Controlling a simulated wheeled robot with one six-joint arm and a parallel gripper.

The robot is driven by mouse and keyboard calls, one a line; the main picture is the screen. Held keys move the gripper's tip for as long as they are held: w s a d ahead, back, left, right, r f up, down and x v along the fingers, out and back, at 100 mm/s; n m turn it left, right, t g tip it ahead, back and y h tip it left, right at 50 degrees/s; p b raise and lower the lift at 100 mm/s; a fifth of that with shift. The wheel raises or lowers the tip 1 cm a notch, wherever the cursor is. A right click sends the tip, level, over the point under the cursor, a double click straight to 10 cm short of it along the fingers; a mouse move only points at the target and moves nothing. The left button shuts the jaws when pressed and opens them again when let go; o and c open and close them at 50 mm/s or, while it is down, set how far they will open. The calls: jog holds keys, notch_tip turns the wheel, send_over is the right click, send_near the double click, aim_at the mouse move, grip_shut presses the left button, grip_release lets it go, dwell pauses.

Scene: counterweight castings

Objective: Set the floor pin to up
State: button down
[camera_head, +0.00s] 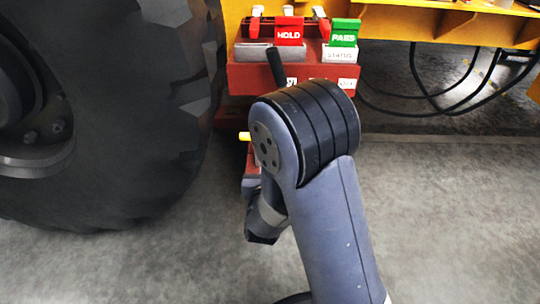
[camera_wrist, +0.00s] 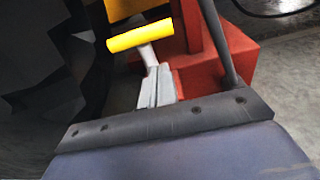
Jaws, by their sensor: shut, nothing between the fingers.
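A yellow bar (camera_wrist: 140,36), which looks like the floor pin's handle, sits on a pale stem (camera_wrist: 149,54) beside a red post in the wrist view. Its yellow end (camera_head: 244,136) shows in the head view, just left of my arm. Whether it is up or down I cannot tell. My gripper (camera_wrist: 154,72) is shut and empty, its pale fingers pointing toward the stem just below the yellow bar. Whether the fingertips touch the stem is not clear. In the head view my arm hides the gripper and most of the post.
A red box (camera_head: 320,75) carries a red HOLD tag (camera_head: 289,31), a green tag (camera_head: 344,33) and a black lever (camera_head: 276,66). A large black tire (camera_head: 120,130) stands close on the left. Black cables (camera_head: 440,105) hang at the right. Grey floor (camera_head: 450,220) is clear.

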jog(key=w+f+b, duration=0.1)
jog(key=w+b, duration=0.2)
jog(key=w, duration=0.7)
jog(key=shift+f, duration=0.25)
